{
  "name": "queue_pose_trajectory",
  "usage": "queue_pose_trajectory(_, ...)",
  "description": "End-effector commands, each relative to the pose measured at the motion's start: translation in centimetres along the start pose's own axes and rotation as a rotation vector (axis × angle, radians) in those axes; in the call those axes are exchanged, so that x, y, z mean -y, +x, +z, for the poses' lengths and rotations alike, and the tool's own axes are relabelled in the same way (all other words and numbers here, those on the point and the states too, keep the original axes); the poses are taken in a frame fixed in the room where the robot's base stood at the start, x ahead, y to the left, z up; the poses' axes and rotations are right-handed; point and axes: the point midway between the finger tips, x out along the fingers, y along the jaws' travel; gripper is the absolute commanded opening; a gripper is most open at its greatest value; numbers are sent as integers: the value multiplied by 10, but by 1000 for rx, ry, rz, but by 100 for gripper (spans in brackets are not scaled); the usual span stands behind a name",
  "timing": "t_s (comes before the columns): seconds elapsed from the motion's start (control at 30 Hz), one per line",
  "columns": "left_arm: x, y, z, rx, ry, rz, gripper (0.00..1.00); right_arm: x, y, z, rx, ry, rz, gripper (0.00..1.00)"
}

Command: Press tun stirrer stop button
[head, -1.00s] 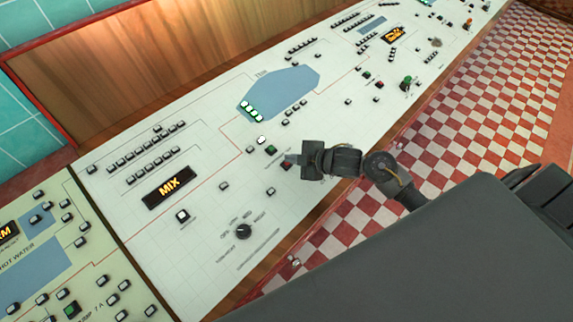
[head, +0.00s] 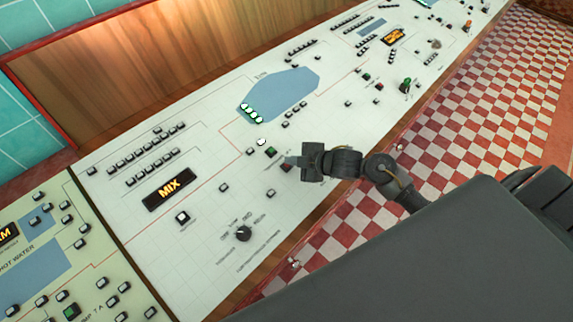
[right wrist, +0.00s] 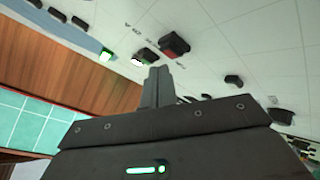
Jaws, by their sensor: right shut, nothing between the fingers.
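The white control panel (head: 215,205) carries a tun diagram with a blue tun shape (head: 285,90). Below it are a green button (head: 270,152) and a red button (head: 286,168) side by side. My right gripper (head: 290,160) is shut and empty, its fingertips over the panel right by these two buttons. I cannot tell whether the fingertips touch either one. The button labels are too small to read. My left gripper is not in view.
A white-lit button (head: 261,142) is close to the left of the green one. A rotary knob (head: 243,234) and an orange MIX display (head: 169,189) lie lower left. A wooden backboard (head: 170,60) runs behind. The checkered floor (head: 480,110) is clear on the right.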

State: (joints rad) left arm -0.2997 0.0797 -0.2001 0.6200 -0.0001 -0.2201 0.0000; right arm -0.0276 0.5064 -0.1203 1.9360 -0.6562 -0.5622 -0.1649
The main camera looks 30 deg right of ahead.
Motion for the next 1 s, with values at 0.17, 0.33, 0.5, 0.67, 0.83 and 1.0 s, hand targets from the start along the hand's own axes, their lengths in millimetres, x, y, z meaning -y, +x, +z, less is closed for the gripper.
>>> queue_pose_trajectory(0.17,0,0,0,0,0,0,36,0,0,0,0,0,0,0)
queue_pose_trajectory(0.33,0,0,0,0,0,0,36,0,0,0,0,0,0,0)
queue_pose_trajectory(0.5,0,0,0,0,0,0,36,0,0,0,0,0,0,0)
queue_pose_trajectory(0.67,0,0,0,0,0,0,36,0,0,0,0,0,0,0)
queue_pose_trajectory(0.83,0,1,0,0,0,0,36,1,1,1,0,0,0,0)
queue_pose_trajectory(1.0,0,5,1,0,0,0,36,3,5,4,0,1,0,0)
